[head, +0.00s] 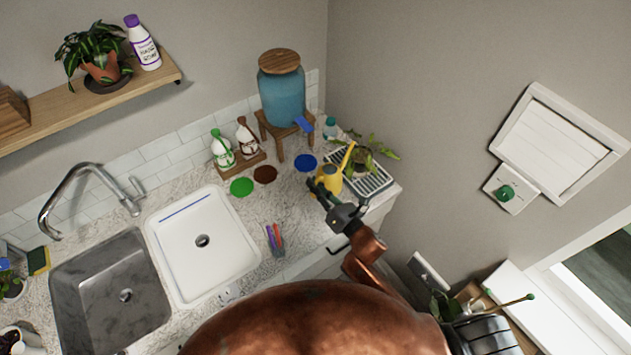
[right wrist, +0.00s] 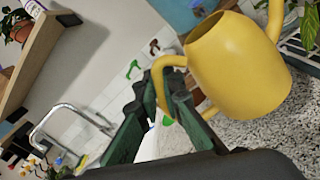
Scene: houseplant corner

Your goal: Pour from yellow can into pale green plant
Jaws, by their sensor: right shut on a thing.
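The yellow can (head: 328,179) is at the right end of the counter, its spout pointing toward a plant with light green leaves (head: 381,153). That plant stands in a pot on a white rack, just behind and right of the can. My right gripper (head: 317,191) is shut on the can's handle, and the can (right wrist: 238,65) fills the right of the right wrist view. I cannot tell whether the can touches the counter. No water shows. A bit of a plant (right wrist: 308,22) shows at the right wrist view's edge. My left gripper is not in view.
The white drying rack (head: 372,184) is beside the can. A blue dispenser (head: 282,95) stands on a wooden stand behind. A white sink (head: 203,270) is further left. A dark-leaved plant (head: 92,45) is on the shelf.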

